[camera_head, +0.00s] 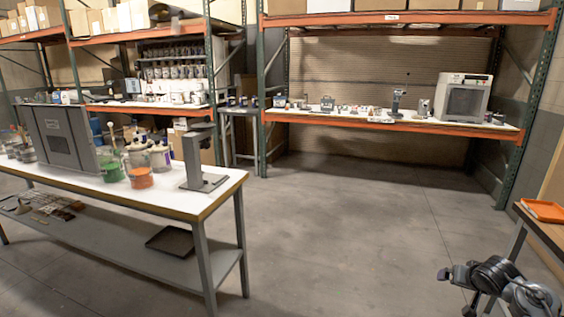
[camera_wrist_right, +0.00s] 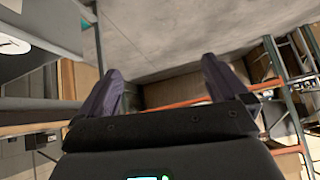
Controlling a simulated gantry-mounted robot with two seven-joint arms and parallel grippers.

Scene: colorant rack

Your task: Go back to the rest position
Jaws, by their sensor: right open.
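My right arm shows at the lower right corner of the head view, with its gripper (camera_head: 457,277) over the bare floor, apart from every table. In the right wrist view the two dark fingers of the right gripper (camera_wrist_right: 160,85) stand wide apart with nothing between them. Beyond them are the wall and shelf beams. My left gripper is not in the head view.
A white-topped workbench (camera_head: 215,190) with jars, a grey box (camera_head: 62,138) and a grey stand (camera_head: 193,165) is at the left. A small table with an orange tray (camera_head: 545,211) is at the right edge. Orange-beamed racks (camera_head: 400,124) line the back. The middle floor is clear.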

